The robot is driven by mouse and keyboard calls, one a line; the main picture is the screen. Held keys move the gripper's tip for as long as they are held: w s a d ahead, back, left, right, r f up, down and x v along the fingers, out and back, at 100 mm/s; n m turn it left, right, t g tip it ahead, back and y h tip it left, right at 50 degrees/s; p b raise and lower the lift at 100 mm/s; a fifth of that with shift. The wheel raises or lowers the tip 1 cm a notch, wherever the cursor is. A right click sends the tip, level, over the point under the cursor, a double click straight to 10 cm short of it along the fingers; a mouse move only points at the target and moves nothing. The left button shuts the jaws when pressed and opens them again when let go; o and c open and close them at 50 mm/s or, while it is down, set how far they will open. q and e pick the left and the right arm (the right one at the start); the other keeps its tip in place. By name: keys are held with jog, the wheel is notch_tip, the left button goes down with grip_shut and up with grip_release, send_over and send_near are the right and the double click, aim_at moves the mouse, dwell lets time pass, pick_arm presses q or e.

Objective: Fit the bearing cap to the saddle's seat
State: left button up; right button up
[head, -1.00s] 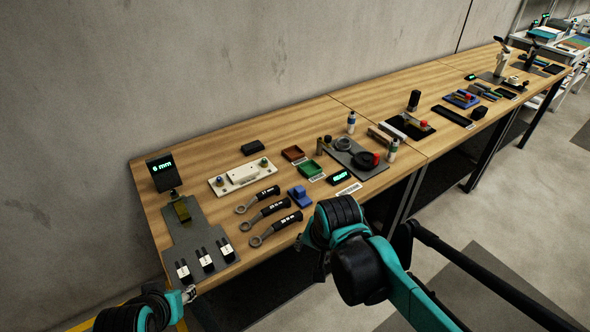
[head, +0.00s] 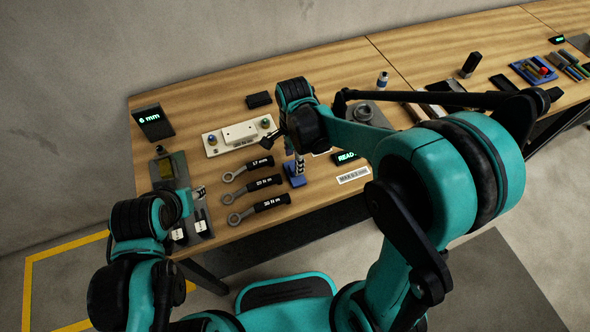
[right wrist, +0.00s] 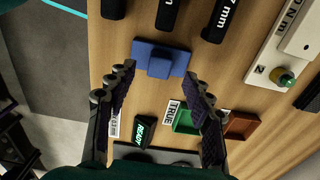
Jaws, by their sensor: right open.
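A blue block on a flat blue base (right wrist: 160,62) lies on the table in the right wrist view, and part of it shows in the head view (head: 294,178). I cannot tell for sure whether it is the bearing cap. My right gripper (head: 284,152) is open and empty above it; in the right wrist view the block is just beyond the fingertips (right wrist: 158,76). My left gripper (head: 194,194) is by the dark grey plate (head: 166,165) at the table's left end; its jaws are too small to read. The saddle's seat cannot be made out clearly.
Several black-handled wrenches (head: 258,182) lie left of the blue block. Behind them is a white plate with knobs (head: 236,135). Green (right wrist: 187,121) and red (right wrist: 240,125) trays and a READY display (right wrist: 143,132) are close by.

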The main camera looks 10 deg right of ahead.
notch_tip(320, 180, down, 4)
jog(key=shift+d+f+b, duration=0.1)
jog(key=shift+b, duration=0.85)
jog(key=shift+f, duration=0.4)
jog(key=shift+r, duration=0.1)
jog(key=shift+c, duration=0.7)
grip_shut()
jog(key=shift+r, duration=0.55)
jog(key=r, duration=0.1)
jog(key=r+p, duration=0.1)
jog(key=s+r+p, duration=0.1)
jog(key=r, duration=0.1)
jog(key=shift+d, duration=0.3)
jog(key=s+d+r+p, duration=0.4)
jog(key=s+d+r, duration=0.1)
jog(key=s, duration=0.4)
jog(key=shift+r, duration=0.45)
